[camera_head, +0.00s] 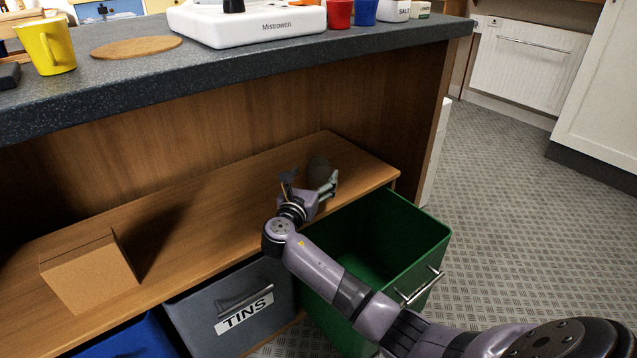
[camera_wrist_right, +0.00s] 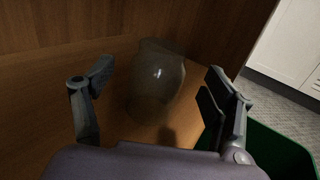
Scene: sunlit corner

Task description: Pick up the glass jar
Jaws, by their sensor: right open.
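The glass jar (camera_wrist_right: 155,82) is a dark, see-through, rounded vessel on the wooden shelf. In the right wrist view it stands between and a little beyond my two open fingers. It also shows in the head view (camera_head: 319,171), partly behind my right gripper. My right gripper (camera_head: 309,184) is open and empty, low over the shelf, with its fingers toward the jar; in the right wrist view its fingers (camera_wrist_right: 160,92) are wide apart. I cannot tell whether either finger touches the jar. My left gripper is not in view.
The shelf (camera_head: 215,205) lies under an overhanging dark worktop (camera_head: 120,88). A cardboard box (camera_head: 90,275) sits at the shelf's left. Below the shelf are an open green bin (camera_head: 405,235) and a grey bin labelled TINS (camera_head: 235,300). A yellow mug (camera_head: 48,47) stands on the worktop.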

